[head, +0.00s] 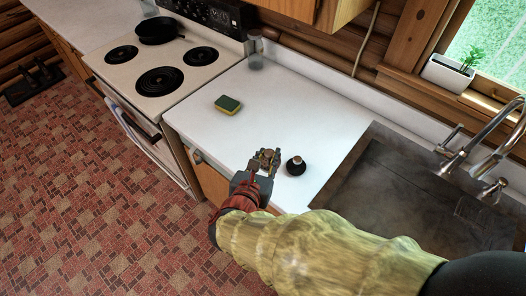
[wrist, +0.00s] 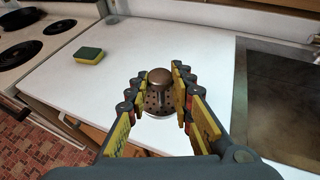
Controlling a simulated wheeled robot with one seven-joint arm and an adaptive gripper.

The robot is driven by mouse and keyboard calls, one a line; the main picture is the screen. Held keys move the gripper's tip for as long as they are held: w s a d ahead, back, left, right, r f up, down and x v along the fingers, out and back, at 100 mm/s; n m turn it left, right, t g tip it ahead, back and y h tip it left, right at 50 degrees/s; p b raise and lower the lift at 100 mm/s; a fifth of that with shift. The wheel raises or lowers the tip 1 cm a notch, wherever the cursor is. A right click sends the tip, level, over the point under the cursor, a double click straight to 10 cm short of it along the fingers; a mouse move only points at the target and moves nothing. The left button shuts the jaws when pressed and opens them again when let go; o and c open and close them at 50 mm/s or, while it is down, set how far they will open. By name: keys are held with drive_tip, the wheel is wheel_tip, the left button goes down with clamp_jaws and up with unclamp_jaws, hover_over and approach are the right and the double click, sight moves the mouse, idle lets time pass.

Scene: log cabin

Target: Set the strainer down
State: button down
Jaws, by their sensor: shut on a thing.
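The strainer (wrist: 158,98) is a small metal dome pierced with holes, with a rounded brownish top. In the wrist view it sits between the two fingers of my gripper (wrist: 157,99), which is shut on it. In the head view my gripper (head: 266,158) is over the front edge of the white counter (head: 320,120), and its fingers mostly hide the strainer. The strainer looks roughly upright. I cannot tell whether its lower rim touches the counter or hangs just above it.
A small dark round thing with a pale knob (head: 295,166) stands just right of my gripper. A sponge (head: 227,104) and a clear glass (head: 256,52) are farther back. The stove (head: 130,95) is left, the sink (head: 400,195) right. The middle counter is bare.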

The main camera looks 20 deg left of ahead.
drive_tip(key=w+a+f+b, duration=0.1)
drive_tip(key=w+a+f, duration=0.1)
drive_tip(key=w+f, duration=0.1)
drive_tip(key=w+a+f+b, duration=0.1)
drive_tip(key=w+a+f, duration=0.1)
drive_tip(key=w+f, duration=0.1)
drive_tip(key=w+a+f+b, duration=0.1)
drive_tip(key=w+a+f, duration=0.1)
drive_tip(key=w, duration=0.3)
drive_tip(key=shift+a+f, duration=0.3)
drive_tip(key=shift+f, duration=0.2)
drive_tip(key=shift+w+a+f+b, duration=0.15)
drive_tip(key=shift+f+b, duration=0.35)
drive_tip(key=shift+f, duration=0.5)
drive_tip(key=shift+w+a+f+b, duration=0.15)
drive_tip(key=shift+f+b, duration=0.35)
drive_tip(key=shift+f, duration=0.45)
drive_tip(key=shift+d, duration=0.15)
drive_tip(key=shift+f, duration=0.2)
drive_tip(key=c, duration=1.6)
unclamp_jaws()
drive_tip(key=shift+o, duration=0.2)
drive_tip(key=shift+r, duration=0.15)
